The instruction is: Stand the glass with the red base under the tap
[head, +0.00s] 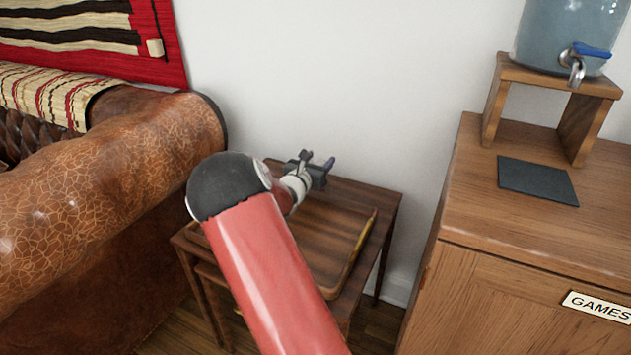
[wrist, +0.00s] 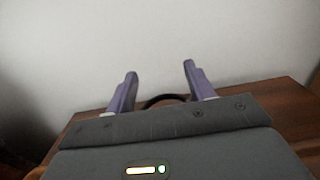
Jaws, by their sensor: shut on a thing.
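The tap (head: 577,66) has a blue lever and sits on a water dispenser (head: 563,30) at the upper right of the head view. A dark flat mat (head: 538,181) lies on the cabinet below and in front of it. My gripper (head: 318,161) is over the back of the small wooden table; it also shows in the wrist view (wrist: 159,72). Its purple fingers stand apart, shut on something. A dark curved edge (wrist: 165,98) shows between them, but I cannot make out the held thing. No red base is visible in either view.
The dispenser rests on a wooden stand (head: 558,76) atop the cabinet (head: 535,219). A wooden tray (head: 325,245) lies on the small table (head: 379,192), partly hidden by my arm. A leather sofa (head: 110,190) is at left. A white wall stands close behind.

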